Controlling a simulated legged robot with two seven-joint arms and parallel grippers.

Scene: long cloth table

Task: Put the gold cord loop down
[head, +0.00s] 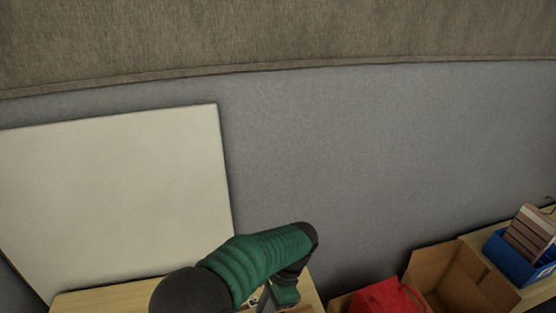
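I cannot make out the gold cord loop in the head view. One of my arms, green with black joints, rises at the bottom centre and bends down again. It looks like my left arm. Small grey and dark parts at its lower end, perhaps my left gripper (265,299), show at the bottom edge. They are mostly hidden by the arm and cut off by the frame, so their opening and anything held cannot be seen. My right gripper is out of view.
A light wooden surface (105,299) runs along the bottom. At right are a red bag (380,299), an open cardboard box (438,270) and a blue bin (512,262) holding brown striped items (531,232). A pale panel (115,195) leans at the left by a grey wall (370,150).

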